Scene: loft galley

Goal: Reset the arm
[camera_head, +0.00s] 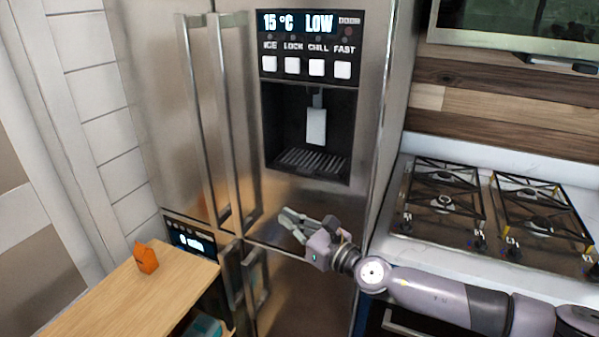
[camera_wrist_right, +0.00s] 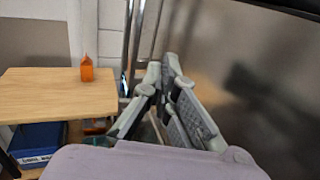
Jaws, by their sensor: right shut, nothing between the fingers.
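My right arm reaches in from the right in the head view. Its gripper (camera_head: 290,222) is shut and empty, in front of the steel fridge (camera_head: 290,205), below the dispenser recess. In the right wrist view the gripper's fingers (camera_wrist_right: 165,75) come together at their tips with nothing between them. The fridge's steel front (camera_wrist_right: 245,60) fills the right side of that view. I cannot tell from these views whether the gripper touches the fridge. My left gripper is not in view.
A wooden shelf unit (camera_head: 130,300) stands at lower left, with a small orange carton (camera_head: 146,257) on top. A blue box (camera_wrist_right: 36,142) sits below its top. Tall fridge handles (camera_head: 236,120) stick out left of the gripper. A gas hob (camera_head: 490,215) lies on the right counter.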

